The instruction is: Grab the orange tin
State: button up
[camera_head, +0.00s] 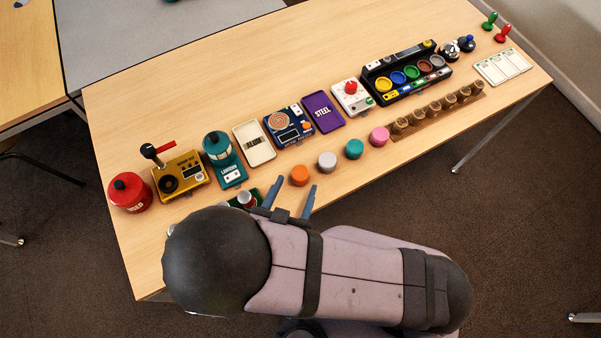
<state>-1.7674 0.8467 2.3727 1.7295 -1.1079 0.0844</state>
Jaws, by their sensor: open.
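An orange round tin (300,175) stands on the wooden table, at the left end of a row of small round tins. My gripper (291,190) is open, with its two blue-grey fingers apart and pointing toward the far side of the table. The orange tin lies just beyond the fingertips, roughly between their lines. I cannot tell whether a finger touches it. Nothing is visible between the fingers. My arm comes in from the bottom right and covers part of the table's front edge.
A green board with knobs (245,199) lies close left of my gripper. Behind are a cream tray (254,144) and a blue device (289,125). Bare table lies front right of the tins.

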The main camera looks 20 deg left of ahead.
aim_at(298, 180)
jog(key=shift+x, duration=2.15)
jog(key=shift+a+f, duration=0.1)
jog(key=shift+c, duration=0.4)
jog(key=c, duration=1.1)
jog(key=shift+o, duration=0.2)
jog(key=shift+r+p, duration=0.75)
jog(key=shift+r, duration=4.3)
